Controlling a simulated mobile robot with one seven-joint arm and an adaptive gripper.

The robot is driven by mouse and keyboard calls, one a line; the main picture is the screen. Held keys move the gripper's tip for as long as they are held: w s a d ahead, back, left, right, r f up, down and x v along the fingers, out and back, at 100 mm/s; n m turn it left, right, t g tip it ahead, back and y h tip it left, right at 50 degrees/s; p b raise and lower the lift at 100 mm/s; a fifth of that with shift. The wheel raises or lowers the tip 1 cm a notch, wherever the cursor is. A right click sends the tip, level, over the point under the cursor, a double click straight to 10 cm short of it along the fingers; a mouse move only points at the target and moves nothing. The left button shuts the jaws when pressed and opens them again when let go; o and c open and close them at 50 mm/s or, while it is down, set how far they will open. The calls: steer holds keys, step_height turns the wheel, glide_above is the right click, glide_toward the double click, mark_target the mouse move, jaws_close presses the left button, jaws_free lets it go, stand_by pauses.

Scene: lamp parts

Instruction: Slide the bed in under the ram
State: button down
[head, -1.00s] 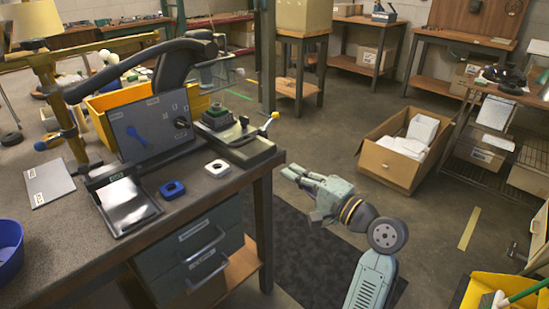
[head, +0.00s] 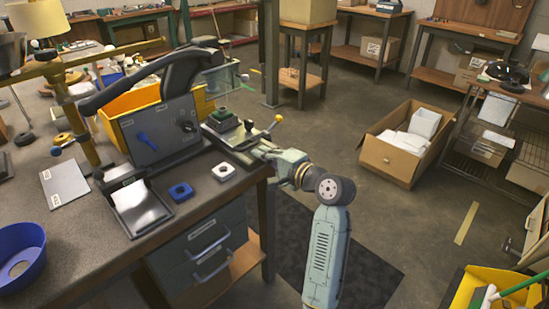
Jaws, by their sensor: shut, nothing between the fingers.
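The dark slide unit with a green block on top (head: 222,120), which looks like the bed, sits near the table's right end. A lever with a yellow knob (head: 277,119) stands out from it. A black curved arm (head: 150,84) reaches left above a grey panel (head: 158,135); I cannot tell which part is the ram. My gripper (head: 262,153) is at the right end of the slide unit, below the yellow knob. It is shut with nothing in it. Its fingertips partly merge with the dark unit, so I cannot tell whether they touch.
A blue square piece (head: 180,191) and a white square piece (head: 223,170) lie on the table in front. A cardboard box (head: 392,160) is on the floor.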

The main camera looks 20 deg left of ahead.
mark_target(250, 146)
steer(key=shift+w+a, duration=0.15)
steer(key=shift+a, duration=0.2)
steer(key=x, duration=0.4)
steer(key=shift+a+r+p, duration=0.3)
steer(key=shift+a+p, duration=0.05)
steer(key=shift+p, duration=0.05)
